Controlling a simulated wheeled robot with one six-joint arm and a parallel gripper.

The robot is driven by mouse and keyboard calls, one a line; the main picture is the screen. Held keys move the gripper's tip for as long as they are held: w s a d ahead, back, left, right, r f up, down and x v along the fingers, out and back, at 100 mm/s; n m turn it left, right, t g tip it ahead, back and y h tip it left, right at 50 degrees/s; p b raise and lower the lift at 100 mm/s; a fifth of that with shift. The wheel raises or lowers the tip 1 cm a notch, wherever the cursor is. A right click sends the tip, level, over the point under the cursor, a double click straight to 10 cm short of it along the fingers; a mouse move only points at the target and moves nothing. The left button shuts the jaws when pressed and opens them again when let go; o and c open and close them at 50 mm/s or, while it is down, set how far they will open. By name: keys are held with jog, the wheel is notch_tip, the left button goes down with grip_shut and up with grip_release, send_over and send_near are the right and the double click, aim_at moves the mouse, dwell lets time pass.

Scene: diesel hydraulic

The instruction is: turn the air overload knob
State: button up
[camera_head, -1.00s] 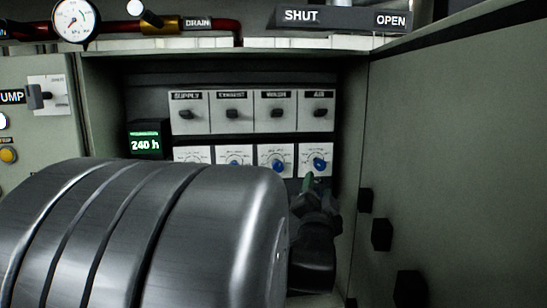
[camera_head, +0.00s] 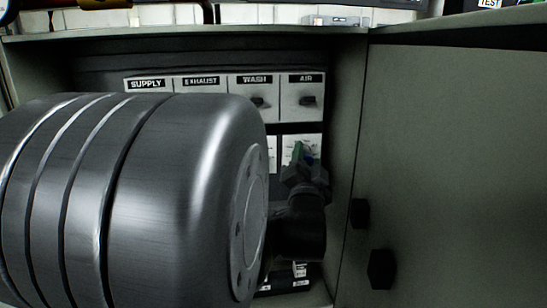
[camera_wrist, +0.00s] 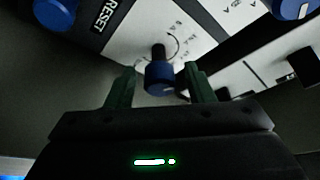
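The blue air overload knob (camera_wrist: 160,78) sits on a white dial plate in the wrist view. In the head view only a little of its blue (camera_head: 311,160) shows, below the AIR switch (camera_head: 306,101), with my gripper in front of it. My gripper (camera_wrist: 161,72) is open, with one green finger on each side of the knob and a visible gap at each side. In the head view my gripper (camera_head: 300,157) reaches up to the lower right plate. Whether the fingertips touch the plate cannot be told.
My arm hides the left and lower parts of the recess. A RESET label (camera_wrist: 111,17) and another blue knob (camera_wrist: 292,8) show in the wrist view.

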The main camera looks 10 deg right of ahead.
jog(key=c, duration=1)
jog(key=shift+m, duration=0.3)
jog(key=m+g, duration=0.1)
jog(key=m, duration=0.2)
jog(key=shift+h, duration=0.3)
jog(key=shift+m+g+p, duration=0.45)
jog(key=shift+m+g, duration=0.75)
jog(key=shift+m, duration=1.3)
jog(key=shift+f, duration=0.1)
jog(key=o, duration=1)
